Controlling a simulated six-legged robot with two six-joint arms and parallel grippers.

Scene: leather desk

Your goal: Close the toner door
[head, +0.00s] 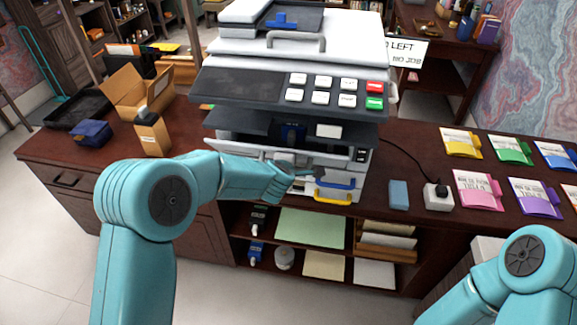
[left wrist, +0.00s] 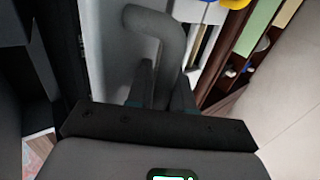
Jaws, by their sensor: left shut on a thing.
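The copier (head: 290,50) stands on the desk with a dark opening (head: 255,130) in its front, below the button panel. A light grey door panel (head: 226,147) sticks out below this opening, so the toner door looks lowered. My left gripper (head: 303,172) is at the front of this panel. In the left wrist view, its fingers (left wrist: 163,92) are shut around a grey bar handle (left wrist: 172,38) on the pale panel (left wrist: 108,45). My arm hides part of the door in the head view. My right arm shows at lower right, but its gripper is out of view.
Blue and yellow tray handles (head: 335,184) sit just below the door. A toner box (head: 152,134) and an open carton (head: 138,92) stand left. A blue block (head: 398,194), a white cube with a cable (head: 437,197) and coloured folders (head: 478,188) lie right.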

